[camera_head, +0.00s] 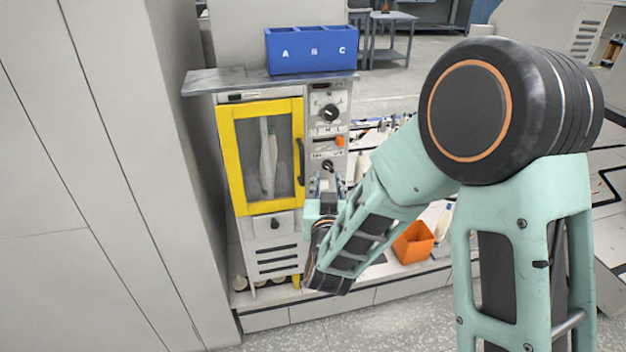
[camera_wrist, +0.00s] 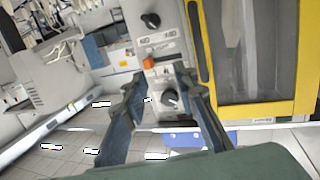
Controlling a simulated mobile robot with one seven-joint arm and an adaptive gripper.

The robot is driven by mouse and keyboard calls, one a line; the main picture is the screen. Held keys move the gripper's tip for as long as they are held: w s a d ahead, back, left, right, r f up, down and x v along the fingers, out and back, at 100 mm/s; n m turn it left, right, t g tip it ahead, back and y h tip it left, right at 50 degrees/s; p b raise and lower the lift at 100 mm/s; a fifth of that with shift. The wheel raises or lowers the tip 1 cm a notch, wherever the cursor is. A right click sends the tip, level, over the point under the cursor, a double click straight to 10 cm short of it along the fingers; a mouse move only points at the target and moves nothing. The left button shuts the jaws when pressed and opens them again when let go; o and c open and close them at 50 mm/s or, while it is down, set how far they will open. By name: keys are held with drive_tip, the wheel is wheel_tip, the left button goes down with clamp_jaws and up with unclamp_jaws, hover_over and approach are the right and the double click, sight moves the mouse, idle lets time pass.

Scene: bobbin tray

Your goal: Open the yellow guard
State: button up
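The yellow guard (camera_head: 222,160) is a framed door with a dark see-through window on the front of the grey machine. It looks shut, lying flat against the cabinet. Its black vertical handle (camera_head: 301,162) is on its right side. In the wrist view, which is upside down, the guard (camera_wrist: 297,60) is at right and its handle (camera_wrist: 200,45) runs along its left edge. My gripper (camera_head: 327,184) is in front of the control panel, right of and a little below the handle. In the wrist view the fingers (camera_wrist: 158,85) are spread and empty, apart from the handle.
The control panel (camera_head: 328,142) has black knobs and an orange button (camera_head: 340,141). A blue bin marked A, B, C (camera_head: 312,65) stands on the machine's top. An orange bin (camera_head: 413,243) sits right of my forearm. A tall grey cabinet (camera_head: 110,150) stands at left.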

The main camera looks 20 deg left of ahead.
drive_tip(key=y+b, duration=0.1)
drive_tip(key=b, duration=0.1)
approach(302, 169)
drive_tip(key=f, duration=0.1)
drive_tip(key=shift+n+t, duration=0.4)
drive_tip(key=x, duration=1)
drive_tip(key=shift+w+a+r, duration=0.1)
drive_tip(key=shift+w+r, duration=0.1)
drive_tip(key=shift+w, duration=0.1)
clamp_jaws()
